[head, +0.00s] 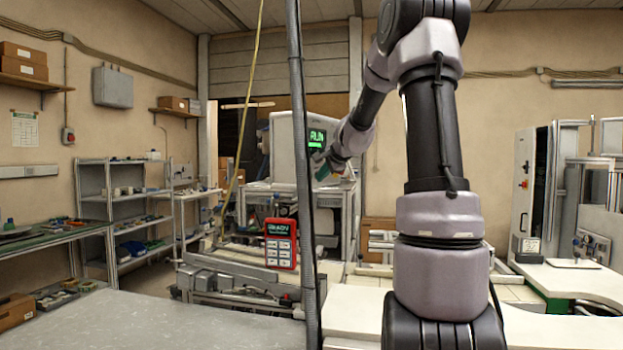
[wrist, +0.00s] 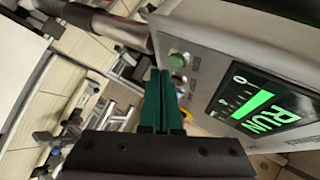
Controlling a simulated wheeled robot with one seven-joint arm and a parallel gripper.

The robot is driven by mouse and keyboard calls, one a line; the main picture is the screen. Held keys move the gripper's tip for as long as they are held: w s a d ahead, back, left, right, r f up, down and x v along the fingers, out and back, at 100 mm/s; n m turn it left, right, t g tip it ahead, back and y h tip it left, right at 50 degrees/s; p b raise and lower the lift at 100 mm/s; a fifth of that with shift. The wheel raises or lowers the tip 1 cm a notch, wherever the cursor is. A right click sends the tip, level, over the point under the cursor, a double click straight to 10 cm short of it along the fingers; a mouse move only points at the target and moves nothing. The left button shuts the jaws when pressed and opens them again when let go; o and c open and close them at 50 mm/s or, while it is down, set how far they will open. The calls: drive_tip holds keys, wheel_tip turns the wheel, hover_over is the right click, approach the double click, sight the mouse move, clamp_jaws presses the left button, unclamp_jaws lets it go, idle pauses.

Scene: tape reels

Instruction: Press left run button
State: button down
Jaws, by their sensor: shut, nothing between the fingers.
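A grey machine housing (head: 283,145) stands at the back middle in the head view, with a screen (head: 316,138) reading RUN in green. The wrist view shows the same screen (wrist: 258,105), tilted, lit with RUN and a green bar. A round green button (wrist: 177,60) sits on the grey panel beside the screen. My gripper (wrist: 162,73) is shut and empty, its green fingers together with their tips just by the button. Whether the tips touch it, I cannot tell. In the head view my gripper (head: 322,172) is small, in front of the machine.
A red control box (head: 280,243) stands in front of the machine. A dark vertical pole (head: 301,200) crosses the head view. Grey shelves (head: 125,205) stand at the left, and a white cabinet (head: 533,185) at the right. A bare grey bench top (head: 160,325) lies in front.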

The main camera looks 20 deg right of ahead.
drive_tip(key=shift+s+d, duration=0.8)
drive_tip(key=shift+s, duration=0.15)
drive_tip(key=shift+s+d, duration=0.75)
drive_tip(key=shift+s, duration=0.2)
